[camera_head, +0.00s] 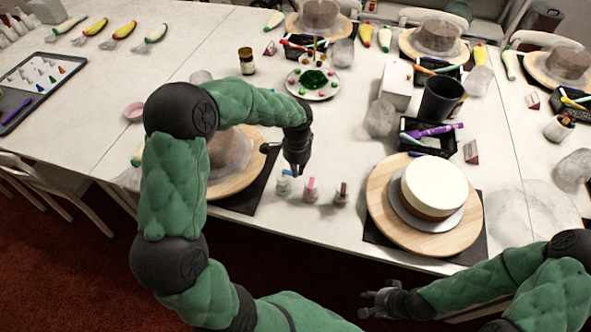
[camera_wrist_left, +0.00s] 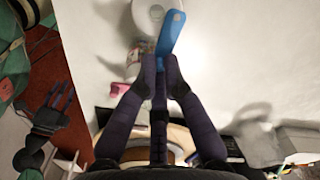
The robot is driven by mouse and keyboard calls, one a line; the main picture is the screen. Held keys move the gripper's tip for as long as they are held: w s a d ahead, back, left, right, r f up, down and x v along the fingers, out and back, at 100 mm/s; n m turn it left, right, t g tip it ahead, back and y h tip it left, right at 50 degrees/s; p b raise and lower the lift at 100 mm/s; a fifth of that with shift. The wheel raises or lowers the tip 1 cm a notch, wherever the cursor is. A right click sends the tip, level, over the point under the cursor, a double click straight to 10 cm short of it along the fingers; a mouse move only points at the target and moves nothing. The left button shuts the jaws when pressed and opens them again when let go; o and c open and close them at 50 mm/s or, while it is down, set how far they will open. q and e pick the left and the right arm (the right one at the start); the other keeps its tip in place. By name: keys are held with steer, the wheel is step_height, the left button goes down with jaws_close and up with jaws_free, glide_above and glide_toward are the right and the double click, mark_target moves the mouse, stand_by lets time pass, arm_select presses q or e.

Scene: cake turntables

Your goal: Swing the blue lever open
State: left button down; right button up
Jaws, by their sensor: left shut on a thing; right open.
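The blue lever (camera_wrist_left: 171,37) stands out in the left wrist view, with its lower end between the fingertips of my left gripper (camera_wrist_left: 160,75). It rises above a white round body (camera_wrist_left: 148,14). In the head view the small white container with the blue part (camera_head: 284,184) stands at the table's front, directly under my left gripper (camera_head: 292,172), which points down and is shut on the lever. My fingers partly hide the lever there. My right gripper (camera_head: 376,297) is open and empty, in front of the table edge at the lower right.
Similar containers with a pink part (camera_head: 311,190) and a brown part (camera_head: 341,194) stand just to the right. A white cake (camera_head: 434,186) sits on a wooden turntable (camera_head: 380,205) further right. Another turntable (camera_head: 235,185) is partly behind my left arm.

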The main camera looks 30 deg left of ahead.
arm_select(q)
steer(key=shift+w+a+n, duration=0.1)
steer(key=shift+w+n, duration=0.2)
steer(key=shift+n, duration=0.45)
steer(key=shift+w+a+n, duration=0.1)
steer(key=shift+w+n, duration=0.15)
steer(key=shift+n, duration=0.5)
steer(key=c, duration=1.3)
jaws_free()
steer(key=shift+c, duration=0.2)
steer(key=shift+w+r, duration=0.1)
step_height(320, 180, up, 12)
steer(key=shift+f, duration=0.2)
